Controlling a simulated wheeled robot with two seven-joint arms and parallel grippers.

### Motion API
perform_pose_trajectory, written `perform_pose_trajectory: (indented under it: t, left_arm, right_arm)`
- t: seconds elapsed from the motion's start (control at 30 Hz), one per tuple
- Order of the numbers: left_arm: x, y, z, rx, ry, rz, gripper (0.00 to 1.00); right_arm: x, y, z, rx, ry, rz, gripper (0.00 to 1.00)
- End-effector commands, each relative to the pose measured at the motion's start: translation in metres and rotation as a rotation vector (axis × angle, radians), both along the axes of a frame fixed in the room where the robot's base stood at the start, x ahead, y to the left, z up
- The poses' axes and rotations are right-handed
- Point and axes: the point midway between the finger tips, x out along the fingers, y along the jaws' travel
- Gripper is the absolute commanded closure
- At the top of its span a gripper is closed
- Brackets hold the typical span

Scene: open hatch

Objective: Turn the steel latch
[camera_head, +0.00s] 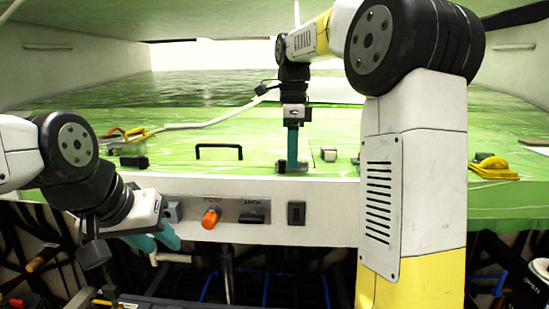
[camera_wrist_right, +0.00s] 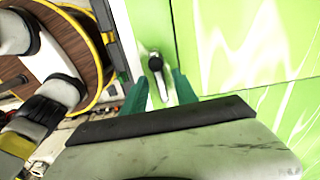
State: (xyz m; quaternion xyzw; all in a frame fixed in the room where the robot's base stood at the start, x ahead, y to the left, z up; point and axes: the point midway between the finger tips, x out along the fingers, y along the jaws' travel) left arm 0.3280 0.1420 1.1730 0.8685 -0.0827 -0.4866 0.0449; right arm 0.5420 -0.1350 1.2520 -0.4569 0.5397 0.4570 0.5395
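The steel latch (camera_wrist_right: 162,85) shows in the right wrist view as a small silvery lever with a dark round end. In the head view my right gripper (camera_head: 292,162) points down at the front edge of the green surface, hiding most of the latch there. My left gripper (camera_head: 167,246) is low at the left, fingers apart and empty, in front of the white front panel.
The white panel carries an orange knob (camera_head: 211,218) and a dark switch (camera_head: 296,213). A black handle (camera_head: 219,148) stands on the green surface (camera_head: 250,116). A yellow object (camera_head: 490,167) lies at the right. Dark space with cables is below the panel.

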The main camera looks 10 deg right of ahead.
Motion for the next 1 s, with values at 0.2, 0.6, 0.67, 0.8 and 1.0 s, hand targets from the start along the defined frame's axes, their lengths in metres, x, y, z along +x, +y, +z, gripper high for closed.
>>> perform_pose_trajectory:
  t: [0.2,0.6,0.67,0.8,1.0]
  left_arm:
    - [0.000,0.000,0.000,0.000,0.000,0.000,0.65]
    - [0.000,0.000,0.000,0.000,0.000,0.000,0.65]
    - [0.000,0.000,0.000,0.000,0.000,0.000,0.65]
    - [0.000,0.000,0.000,0.000,0.000,0.000,0.65]
    - [0.000,0.000,0.000,0.000,0.000,0.000,0.65]
  right_arm:
    - [0.000,0.000,0.018,0.001,-0.001,0.001,0.65]
    - [0.000,0.000,0.051,0.001,-0.002,0.000,0.65]
    - [0.001,0.000,0.055,0.001,-0.002,0.000,0.65]
    - [0.001,0.000,0.066,0.001,-0.002,0.000,0.65]
    - [0.000,0.000,0.081,0.000,-0.001,0.000,0.65]
